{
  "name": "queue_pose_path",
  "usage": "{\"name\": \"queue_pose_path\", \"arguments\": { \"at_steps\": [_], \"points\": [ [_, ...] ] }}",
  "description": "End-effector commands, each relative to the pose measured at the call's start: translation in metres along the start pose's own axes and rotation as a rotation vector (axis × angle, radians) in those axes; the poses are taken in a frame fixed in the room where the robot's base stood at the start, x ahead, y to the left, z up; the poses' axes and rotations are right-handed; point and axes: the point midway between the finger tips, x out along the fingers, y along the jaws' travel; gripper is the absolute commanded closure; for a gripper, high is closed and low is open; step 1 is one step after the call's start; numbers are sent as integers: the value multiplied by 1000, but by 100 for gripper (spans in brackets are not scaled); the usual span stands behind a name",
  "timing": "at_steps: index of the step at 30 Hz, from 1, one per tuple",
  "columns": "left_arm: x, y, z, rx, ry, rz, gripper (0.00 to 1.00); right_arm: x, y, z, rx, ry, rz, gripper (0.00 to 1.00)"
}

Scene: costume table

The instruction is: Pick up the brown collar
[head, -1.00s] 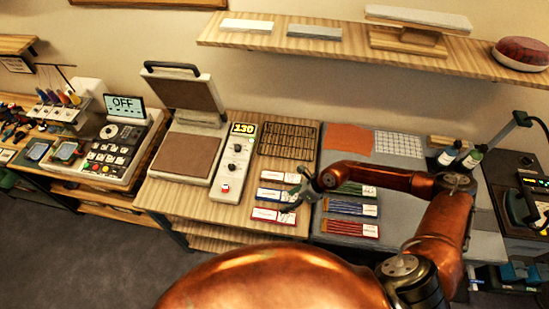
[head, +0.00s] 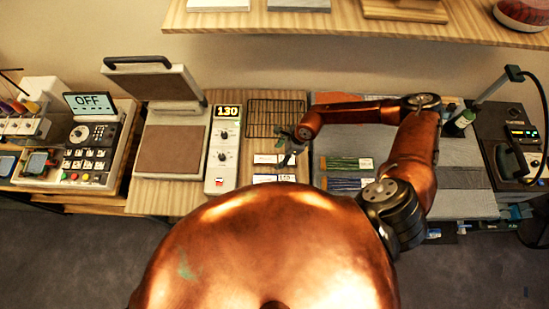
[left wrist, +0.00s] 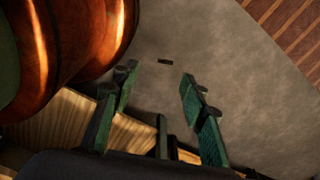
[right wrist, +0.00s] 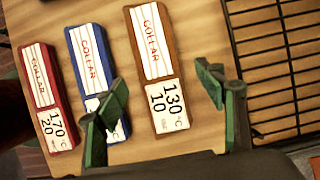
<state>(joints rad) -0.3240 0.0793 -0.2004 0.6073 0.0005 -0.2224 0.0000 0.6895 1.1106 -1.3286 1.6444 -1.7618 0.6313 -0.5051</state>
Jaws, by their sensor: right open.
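The brown collar (right wrist: 148,45) is a brown-edged card with a white face, a red COLLAR label and a "130 °C 10" tag. It lies flat on the wooden table in the right wrist view, and also shows in the head view (head: 265,159). My right gripper (right wrist: 162,80) is open, with its fingers either side of the brown collar's tagged end in the picture; contact cannot be told. In the head view the right gripper (head: 287,149) is over the collars and partly covers them. My left gripper (left wrist: 158,88) is open and empty above the grey floor.
A blue collar (right wrist: 88,50) and a red collar (right wrist: 42,85) lie left of the brown one in the right wrist view. A black wire rack (head: 275,118) is behind them. A heat press (head: 172,150) and its control box (head: 222,150) stand to the left, bundles of strands (head: 345,164) to the right.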

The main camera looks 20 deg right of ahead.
Motion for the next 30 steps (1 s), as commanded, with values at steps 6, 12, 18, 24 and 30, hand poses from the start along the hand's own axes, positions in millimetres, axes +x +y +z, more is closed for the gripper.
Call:
{"name": "queue_pose_path", "arguments": {
  "at_steps": [6, 12, 18, 24, 30],
  "points": [
    [-7, -4, -39, 9, 46, -4, 60, 24, 1, 0, 3, -3, 0, 36],
    [-7, -5, -50, 11, 62, -4, 60, 27, 0, -1, 3, -3, -1, 36],
    [-7, -4, -34, 8, 41, -3, 60, 26, 0, -1, 3, -3, -1, 46],
    [-7, -3, -23, 5, 28, -3, 60, 26, 0, -1, 3, -4, -1, 60],
    [-7, -3, -25, 6, 30, -3, 60, 26, 0, -1, 3, -3, -1, 73]
  ]
}}
